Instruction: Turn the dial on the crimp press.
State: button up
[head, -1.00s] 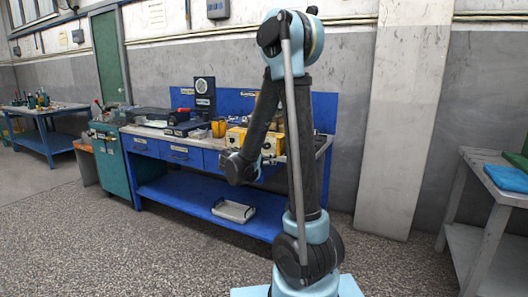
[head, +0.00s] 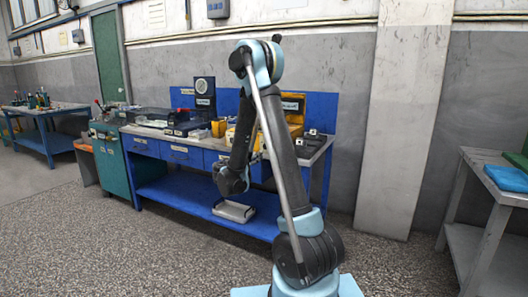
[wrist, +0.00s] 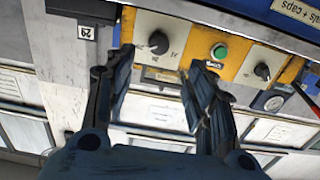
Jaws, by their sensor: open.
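In the wrist view a yellow-edged control panel with pale plates (wrist: 240,65), seemingly the crimp press, carries a black dial (wrist: 158,42) on its left plate. A second black dial (wrist: 262,70) is on the right plate, with a green button (wrist: 219,51) between them. My gripper (wrist: 162,62) is open and empty. Its two dark fingers point at the panel, with the left dial between and beyond the tips; the remaining gap is hard to judge. In the head view yellow equipment (head: 293,106) shows on the bench behind my arm, and my fingers are not visible.
The blue workbench (head: 172,192) holds several tools and boxes, with a grey tray (head: 234,211) on its lower shelf. A teal cabinet (head: 113,160) stands at its left. A grey table (head: 492,188) stands at the right. The floor before the bench is clear.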

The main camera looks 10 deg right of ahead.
jog(key=x, duration=1.2)
jog(key=c, duration=1.1)
